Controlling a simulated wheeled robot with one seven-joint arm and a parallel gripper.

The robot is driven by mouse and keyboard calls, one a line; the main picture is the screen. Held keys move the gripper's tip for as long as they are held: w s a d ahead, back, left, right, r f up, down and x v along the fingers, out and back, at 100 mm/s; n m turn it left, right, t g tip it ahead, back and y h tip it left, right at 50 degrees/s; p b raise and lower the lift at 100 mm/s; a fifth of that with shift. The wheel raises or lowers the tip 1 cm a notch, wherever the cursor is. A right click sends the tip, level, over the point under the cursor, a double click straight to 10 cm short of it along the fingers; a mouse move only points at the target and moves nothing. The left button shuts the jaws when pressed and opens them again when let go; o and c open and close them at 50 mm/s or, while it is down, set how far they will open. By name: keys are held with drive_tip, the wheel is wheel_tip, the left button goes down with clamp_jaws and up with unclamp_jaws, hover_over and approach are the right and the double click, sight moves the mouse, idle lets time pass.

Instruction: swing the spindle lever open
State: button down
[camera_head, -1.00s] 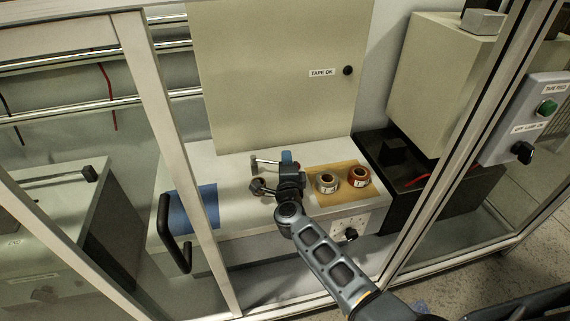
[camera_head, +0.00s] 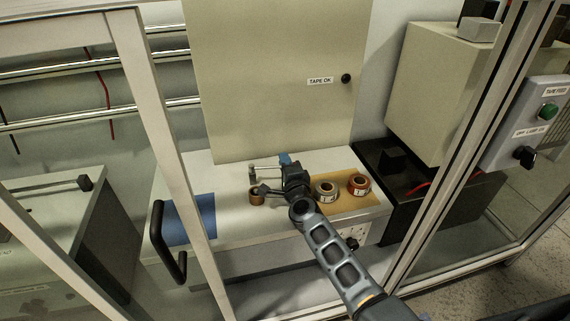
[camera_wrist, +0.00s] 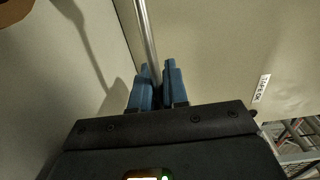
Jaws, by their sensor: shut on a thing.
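The spindle lever shows as a thin silver rod (camera_wrist: 147,38) in the wrist view, running up between the two blue fingertips of my gripper (camera_wrist: 154,88). The fingers are shut on it. In the head view my gripper (camera_head: 286,160) is over the white bench top, in front of the beige panel. A small metal piece of the spindle (camera_head: 252,174) shows just left of the gripper. A copper-coloured roll (camera_head: 256,197) sits below it. My gripper and wrist hide the rest of the lever.
Two tape rolls, one silver (camera_head: 326,192) and one copper (camera_head: 359,186), sit on a tan mat (camera_head: 345,205) right of my wrist. The beige panel (camera_head: 270,80) stands close behind. White frame posts (camera_head: 165,130) flank the opening. A blue pad (camera_head: 200,215) lies left.

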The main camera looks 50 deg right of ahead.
drive_tip(key=shift+s+d+f, duration=0.1)
drive_tip(key=shift+s+d, duration=0.05)
drive_tip(key=shift+d, duration=0.2)
drive_tip(key=c, duration=1.3)
unclamp_jaws()
drive_tip(key=shift+o, duration=0.8)
drive_tip(key=shift+a, duration=0.1)
drive_tip(key=shift+a, duration=0.1)
drive_tip(key=p+v, duration=0.2)
drive_tip(key=v, duration=0.5)
drive_tip(key=shift+s+a+p, duration=0.2)
drive_tip(key=shift+p, duration=0.15)
